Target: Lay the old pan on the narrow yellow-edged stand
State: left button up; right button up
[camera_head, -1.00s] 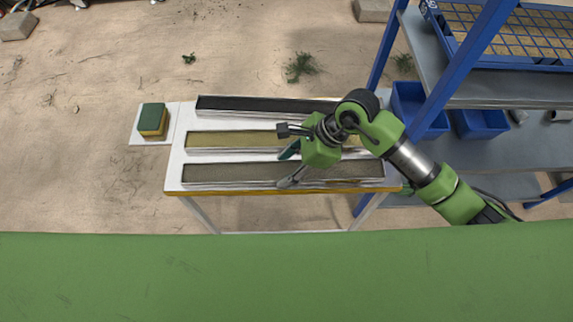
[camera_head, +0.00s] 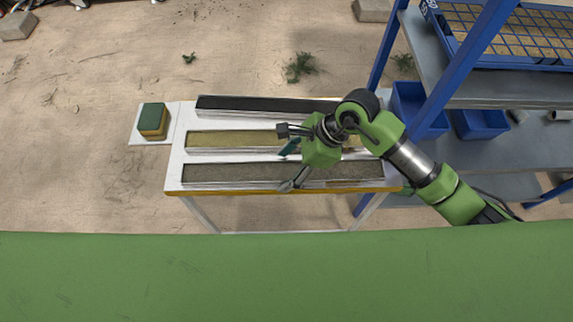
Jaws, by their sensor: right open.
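The narrow stand (camera_head: 173,165) is a white table with a yellow front edge (camera_head: 240,193). Three long, shallow pans lie on it, side by side: a dark one (camera_head: 262,105) at the back, one with yellowish filling (camera_head: 230,139) in the middle, and one with grey-brown filling (camera_head: 230,172) at the front. I cannot tell which is the old pan. My right gripper (camera_head: 289,167) is over the front pan, its fingers apart, one on the near side and one on the far side. Contact with the pan cannot be made out. My left gripper is not in view.
A green and yellow sponge-like block (camera_head: 152,120) sits on a white plate (camera_head: 137,138) at the stand's left. A blue-framed shelf (camera_head: 471,66) with blue bins (camera_head: 482,124) stands close on the right.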

jog(key=v, duration=1.2)
